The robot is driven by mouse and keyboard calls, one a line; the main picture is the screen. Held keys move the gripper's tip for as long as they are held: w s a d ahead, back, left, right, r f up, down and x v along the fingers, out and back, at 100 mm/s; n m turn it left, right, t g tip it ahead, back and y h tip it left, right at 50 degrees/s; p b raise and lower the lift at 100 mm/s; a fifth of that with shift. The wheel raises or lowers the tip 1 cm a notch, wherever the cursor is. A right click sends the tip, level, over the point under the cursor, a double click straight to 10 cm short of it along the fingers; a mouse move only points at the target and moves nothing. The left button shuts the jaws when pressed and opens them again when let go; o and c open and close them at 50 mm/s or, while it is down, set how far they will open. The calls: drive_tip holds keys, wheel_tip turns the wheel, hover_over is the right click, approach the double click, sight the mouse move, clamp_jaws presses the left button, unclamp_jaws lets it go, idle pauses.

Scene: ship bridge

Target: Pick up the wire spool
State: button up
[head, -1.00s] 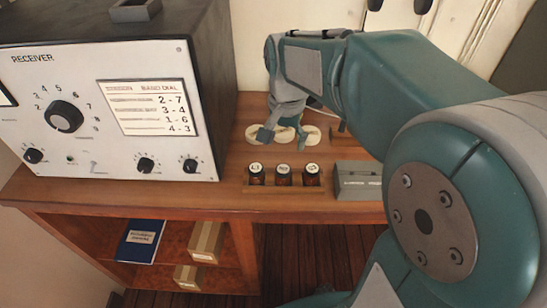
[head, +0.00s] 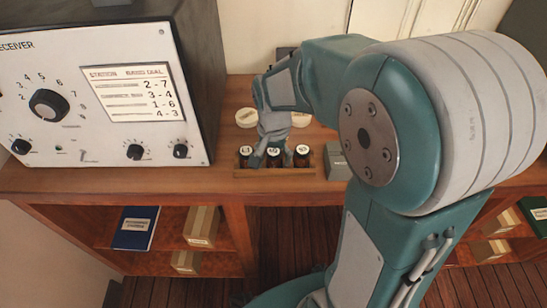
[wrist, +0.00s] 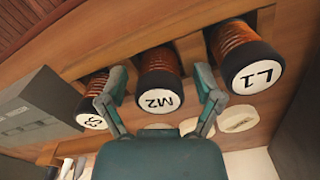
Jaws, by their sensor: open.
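Three copper-wound wire spools with black ends and white labels stand in a row in a wooden rack (head: 305,172) on the desk. The labels read L1 (wrist: 245,60), M2 (wrist: 158,82) and one that looks like S3 (wrist: 93,110). My gripper (wrist: 158,92) is open, with one finger on each side of the M2 spool in the wrist view. Whether the fingers touch it cannot be told. In the head view my gripper (head: 270,150) is over the rack and partly hides the middle spool.
A large receiver (head: 100,95) stands on the desk to the left. A grey box (head: 337,163) sits just right of the rack. Pale round discs (head: 247,117) lie behind the rack. Shelves below hold a blue book (head: 136,228) and boxes.

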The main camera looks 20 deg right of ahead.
sight(273, 150)
drive_tip(key=shift+c, duration=0.3)
clamp_jaws()
drive_tip(key=shift+r, duration=0.55)
wheel_tip(273, 150, up, 2)
drive_tip(key=shift+r, duration=0.2)
drive_tip(key=s+d+r, duration=0.1)
drive_tip(key=s+r, duration=0.8)
drive_tip(key=s, duration=0.5)
drive_tip(key=shift+d+r, duration=0.2)
drive_tip(key=shift+r, duration=0.15)
